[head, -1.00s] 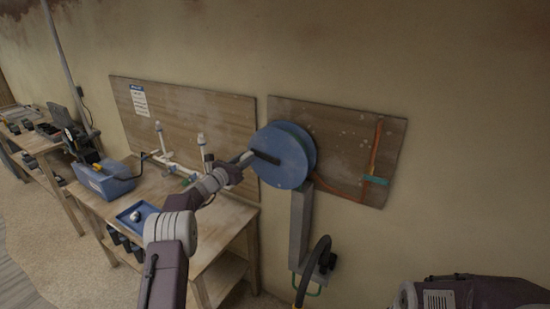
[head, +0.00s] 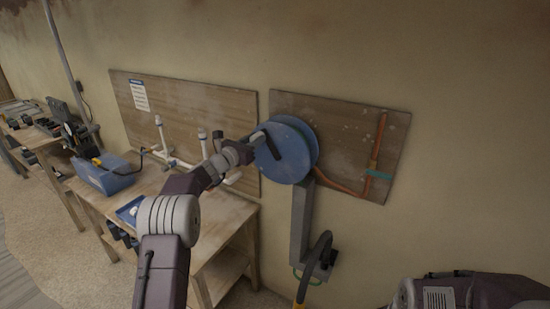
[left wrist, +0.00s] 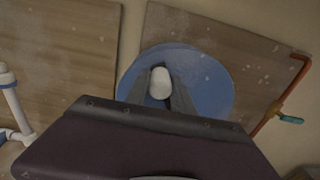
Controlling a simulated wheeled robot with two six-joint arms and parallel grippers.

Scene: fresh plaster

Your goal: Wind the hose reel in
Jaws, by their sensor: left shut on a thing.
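The blue hose reel (head: 297,155) is mounted in front of a wooden board on the wall, on a grey upright bracket (head: 302,222). A dark crank arm (head: 273,146) lies across its face. My left gripper (head: 256,142) is at the reel's left edge, at the upper end of the crank. In the left wrist view, its fingers (left wrist: 160,88) are shut around a pale, rounded crank handle (left wrist: 160,82) in front of the blue disc. A black hose (head: 318,258) with a yellow section hangs below the bracket. My right gripper is out of view; only part of my right arm shows.
A workbench (head: 222,215) with white pipes, a blue toolbox (head: 105,178) and a blue tray (head: 128,212) stands left of the reel. A copper pipe (head: 378,145) with a teal-handled valve (head: 379,174) is on the board to the right.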

